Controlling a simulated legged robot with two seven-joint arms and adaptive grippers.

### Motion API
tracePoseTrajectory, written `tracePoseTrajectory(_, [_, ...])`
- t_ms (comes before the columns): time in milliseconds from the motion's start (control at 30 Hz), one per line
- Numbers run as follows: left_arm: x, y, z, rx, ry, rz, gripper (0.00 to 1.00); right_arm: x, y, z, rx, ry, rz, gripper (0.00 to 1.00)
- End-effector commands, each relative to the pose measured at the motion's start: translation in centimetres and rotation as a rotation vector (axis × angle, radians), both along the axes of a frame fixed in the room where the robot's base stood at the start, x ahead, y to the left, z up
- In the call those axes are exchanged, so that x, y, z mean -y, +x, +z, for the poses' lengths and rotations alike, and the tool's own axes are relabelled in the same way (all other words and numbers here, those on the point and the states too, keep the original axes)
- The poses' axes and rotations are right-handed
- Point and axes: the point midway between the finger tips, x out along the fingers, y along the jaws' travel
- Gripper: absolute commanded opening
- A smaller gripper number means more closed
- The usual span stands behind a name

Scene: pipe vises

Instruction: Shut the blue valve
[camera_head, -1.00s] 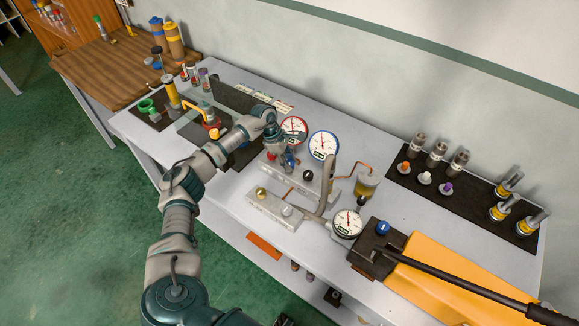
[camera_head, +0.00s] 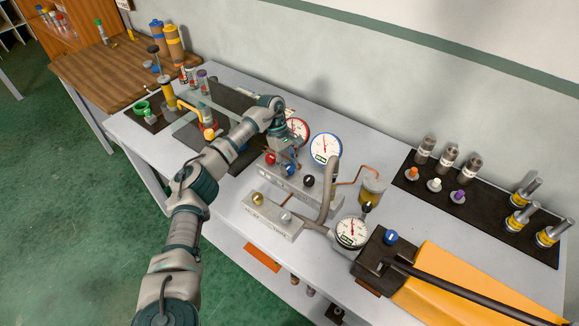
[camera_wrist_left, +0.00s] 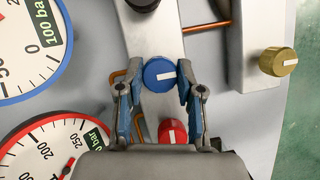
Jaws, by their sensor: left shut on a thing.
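The blue valve (camera_head: 289,169) is a round knob on the grey metal manifold (camera_head: 318,196), in front of the blue-rimmed gauge (camera_head: 326,148). In the left wrist view the blue valve (camera_wrist_left: 160,75) has a white mark pointing right, roughly across the manifold. My left gripper (camera_head: 287,164) reaches down over it. In the wrist view my left gripper (camera_wrist_left: 161,84) has one finger on each side of the knob, shut on it. My right gripper is not in view.
A red knob (camera_wrist_left: 172,131) sits close beside the blue one, between my fingers' bases. A black knob (camera_head: 309,181) is on its other side. A red-rimmed gauge (camera_head: 297,130) stands behind. A brass knob (camera_head: 257,199) is on the front block. Another blue knob (camera_head: 390,237) tops the pump.

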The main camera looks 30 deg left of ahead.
Motion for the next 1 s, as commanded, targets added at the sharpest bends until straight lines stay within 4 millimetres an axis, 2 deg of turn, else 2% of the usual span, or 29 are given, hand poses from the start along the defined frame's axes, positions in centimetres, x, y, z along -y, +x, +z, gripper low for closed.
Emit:
tracePoseTrajectory(433, [-0.2,0.2,0.4,0.013,0.001,-0.004,0.02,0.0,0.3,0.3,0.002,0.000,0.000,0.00])
tracePoseTrajectory(467, [-0.2,0.2,0.4,0.013,0.001,-0.004,0.44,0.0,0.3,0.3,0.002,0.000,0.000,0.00])
tracePoseTrajectory(533, [-0.2,0.2,0.4,0.013,0.000,-0.004,0.61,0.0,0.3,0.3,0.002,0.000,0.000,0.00])
tracePoseTrajectory(867, [-0.1,0.1,0.4,0.006,0.001,-0.006,0.61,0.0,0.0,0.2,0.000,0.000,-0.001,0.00])
tracePoseTrajectory(1000, [-0.5,0.4,1.7,0.008,0.000,-0.005,0.61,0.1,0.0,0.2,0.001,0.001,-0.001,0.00])
